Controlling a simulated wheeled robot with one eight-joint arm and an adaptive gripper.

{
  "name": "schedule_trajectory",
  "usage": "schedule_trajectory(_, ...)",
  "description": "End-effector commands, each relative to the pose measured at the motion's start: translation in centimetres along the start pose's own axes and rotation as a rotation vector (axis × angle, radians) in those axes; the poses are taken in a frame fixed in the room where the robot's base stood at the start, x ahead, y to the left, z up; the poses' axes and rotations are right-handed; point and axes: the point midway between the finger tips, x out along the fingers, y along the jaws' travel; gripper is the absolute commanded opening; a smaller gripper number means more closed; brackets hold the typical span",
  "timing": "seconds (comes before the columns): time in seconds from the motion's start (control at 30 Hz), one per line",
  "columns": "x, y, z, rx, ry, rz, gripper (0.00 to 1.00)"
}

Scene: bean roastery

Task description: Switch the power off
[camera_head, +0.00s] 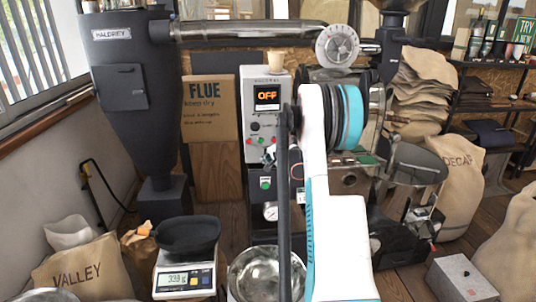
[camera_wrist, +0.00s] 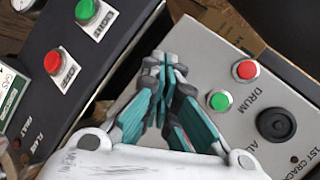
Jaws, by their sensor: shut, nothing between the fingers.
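The pale control box (camera_head: 256,75) stands in the middle of the head view, and its dark display (camera_head: 267,95) reads OFF in orange. In the wrist view its grey face (camera_wrist: 225,48) carries a red button (camera_wrist: 246,70), a green button (camera_wrist: 219,101) marked DRUM and a black knob (camera_wrist: 276,124). A dark panel (camera_wrist: 35,35) beside it has a green button (camera_wrist: 87,10) and a red button (camera_wrist: 60,62). No power label is readable. In the head view my arm hides part of the box.
A scale (camera_head: 186,272) with a black pan and a steel bowl (camera_head: 266,272) stand in front. A dark cyclone (camera_head: 135,90) rises at the left.

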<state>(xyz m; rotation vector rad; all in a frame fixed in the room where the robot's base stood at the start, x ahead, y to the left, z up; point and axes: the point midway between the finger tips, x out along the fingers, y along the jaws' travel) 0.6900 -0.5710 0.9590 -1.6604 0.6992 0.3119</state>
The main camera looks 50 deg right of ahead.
Motion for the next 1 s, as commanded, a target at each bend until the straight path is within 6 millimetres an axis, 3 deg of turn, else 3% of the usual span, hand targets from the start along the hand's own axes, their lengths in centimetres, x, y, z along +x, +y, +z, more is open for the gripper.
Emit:
schedule_trajectory(0.53,-3.1,2.4,2.3,0.001,0.0,0.0,0.0)
schedule_trajectory(1.0,-3.3,2.4,2.4,0.0,0.0,0.0,0.0)
